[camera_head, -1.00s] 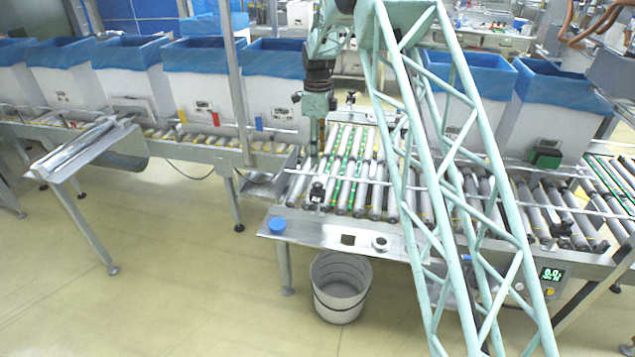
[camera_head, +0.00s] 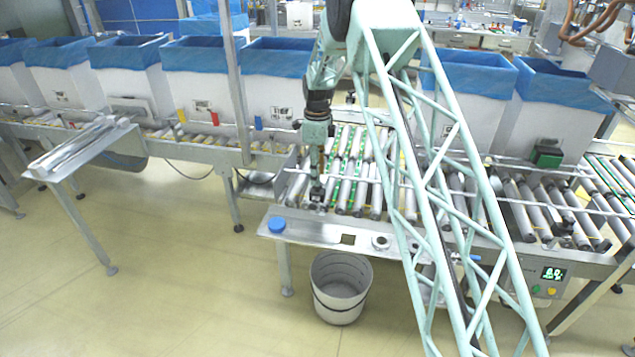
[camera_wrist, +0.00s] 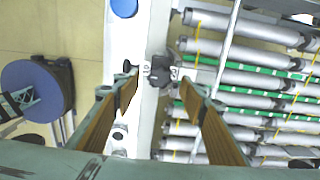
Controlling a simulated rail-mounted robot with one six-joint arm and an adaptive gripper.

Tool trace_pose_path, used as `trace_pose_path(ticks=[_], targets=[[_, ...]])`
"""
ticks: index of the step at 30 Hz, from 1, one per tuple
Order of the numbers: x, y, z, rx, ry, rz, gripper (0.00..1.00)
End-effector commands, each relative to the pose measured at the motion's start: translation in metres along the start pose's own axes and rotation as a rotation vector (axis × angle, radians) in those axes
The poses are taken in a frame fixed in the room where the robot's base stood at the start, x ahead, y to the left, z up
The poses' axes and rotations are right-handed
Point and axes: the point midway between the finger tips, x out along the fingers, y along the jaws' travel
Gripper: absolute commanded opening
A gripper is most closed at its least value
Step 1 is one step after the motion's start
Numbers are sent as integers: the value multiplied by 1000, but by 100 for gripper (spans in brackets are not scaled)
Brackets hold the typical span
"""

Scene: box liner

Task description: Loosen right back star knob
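A dark star knob (camera_wrist: 160,70) on a small clamp sits at the edge of the roller conveyor in the wrist view. It lies between and slightly beyond my fingertips, with a gap visible on both sides. In the head view the clamp with the knob (camera_head: 316,193) stands at the near left corner of the rollers. My gripper (camera_wrist: 157,84) is open, with its two brown fingers apart and nothing between them in contact. In the head view my gripper (camera_head: 320,172) points down just above the clamp. Whether this is the right back knob cannot be told.
A metal plate (camera_head: 315,237) along the front carries a blue cap (camera_head: 277,225). A grey bin (camera_head: 340,288) stands on the floor below. A rail (camera_wrist: 226,50) runs over the rollers beside the knob. White boxes with blue liners (camera_head: 280,95) line the back.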

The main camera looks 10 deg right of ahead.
Motion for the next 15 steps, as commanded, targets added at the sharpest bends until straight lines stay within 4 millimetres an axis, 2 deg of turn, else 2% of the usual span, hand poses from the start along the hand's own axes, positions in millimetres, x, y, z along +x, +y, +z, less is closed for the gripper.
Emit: trace_pose_path(ticks=[6,15], targets=[[23,0,0,0,0,1,39],[33,0,0,0,0,0,39]])
